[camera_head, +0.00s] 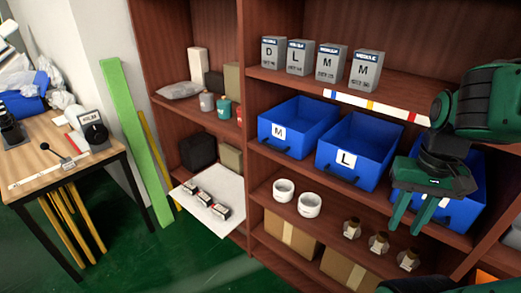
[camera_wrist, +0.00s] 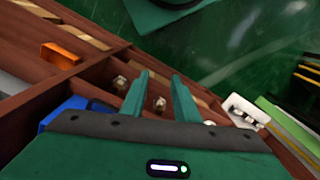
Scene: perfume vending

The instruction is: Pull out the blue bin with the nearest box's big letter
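Grey boxes stand in a row on the upper shelf, with big letters D (camera_head: 273,53), L (camera_head: 299,58), M (camera_head: 330,62) and M (camera_head: 366,69) from left to right; the rightmost M box looks nearest. Below them are blue bins: one labelled M (camera_head: 297,126) at left, one labelled L (camera_head: 357,147) in the middle, and a third blue bin (camera_head: 462,207) behind my gripper, its label hidden. My gripper (camera_head: 405,229) is open and empty in front of the third bin, fingers pointing down. In the wrist view its fingers (camera_wrist: 161,76) are spread apart.
White cups (camera_head: 309,204) and several small brown-and-white items (camera_head: 379,242) sit on the shelf below the bins. A white tray board (camera_head: 222,186) juts out at left. A wooden table (camera_head: 65,150) stands further left, with green floor between.

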